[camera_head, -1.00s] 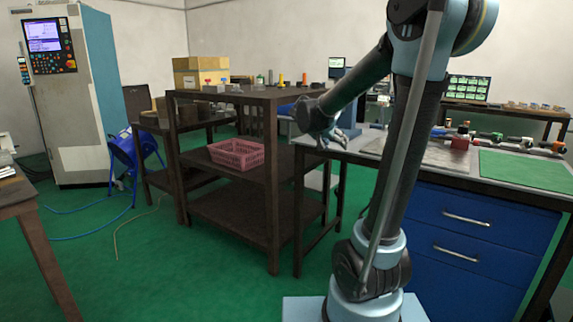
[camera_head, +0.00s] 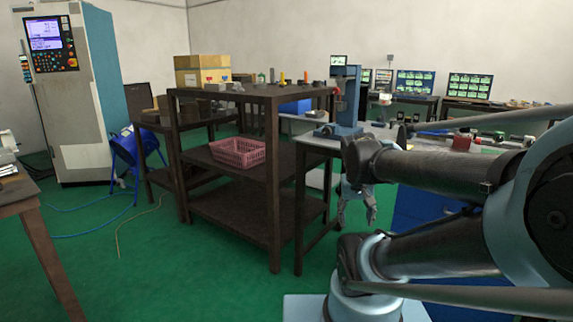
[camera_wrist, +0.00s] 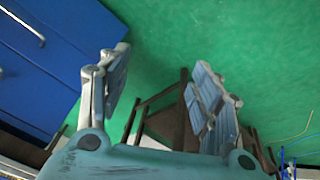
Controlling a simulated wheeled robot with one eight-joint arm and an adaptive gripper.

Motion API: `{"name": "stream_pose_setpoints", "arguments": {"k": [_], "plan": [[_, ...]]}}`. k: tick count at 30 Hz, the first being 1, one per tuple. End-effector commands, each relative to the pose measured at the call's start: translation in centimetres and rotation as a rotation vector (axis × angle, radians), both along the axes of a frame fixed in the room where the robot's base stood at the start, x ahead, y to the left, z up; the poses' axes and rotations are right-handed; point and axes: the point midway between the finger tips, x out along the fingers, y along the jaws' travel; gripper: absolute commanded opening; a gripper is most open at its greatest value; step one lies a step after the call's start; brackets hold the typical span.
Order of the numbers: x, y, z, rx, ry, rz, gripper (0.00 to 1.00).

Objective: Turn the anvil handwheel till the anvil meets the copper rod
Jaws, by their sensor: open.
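My gripper (camera_head: 357,214) hangs with its fingers pointing down, beside the front of the workbench and below its top. In the wrist view my gripper (camera_wrist: 161,60) is open and empty, its two fingers wide apart over the green floor. A blue upright machine (camera_head: 346,101) stands on the left end of the workbench (camera_head: 318,143), beyond and above my gripper. Its lower part is small in the head view. I cannot make out an anvil, a handwheel or a copper rod on it. The wrist view does not show this machine.
A dark shelf rack (camera_head: 272,195) with a pink basket (camera_head: 238,152) stands left of my gripper. Blue drawers (camera_wrist: 45,60) are close on the left in the wrist view. Monitors (camera_head: 470,86) stand on a back table. Green floor (camera_head: 190,270) is open at front left.

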Motion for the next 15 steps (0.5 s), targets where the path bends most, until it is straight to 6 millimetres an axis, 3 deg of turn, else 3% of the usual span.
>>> {"name": "stream_pose_setpoints", "arguments": {"k": [3, 7, 11, 15], "plan": [[-2.5, 0.9, -1.8, 0.05, 0.025, 0.047, 0.58], [-4.0, 1.7, -3.0, 0.088, 0.041, 0.085, 0.58], [-4.6, 2.1, -3.4, 0.101, 0.047, 0.108, 0.59], [-3.7, 1.5, -2.8, 0.054, 0.051, 0.161, 0.59]]}}
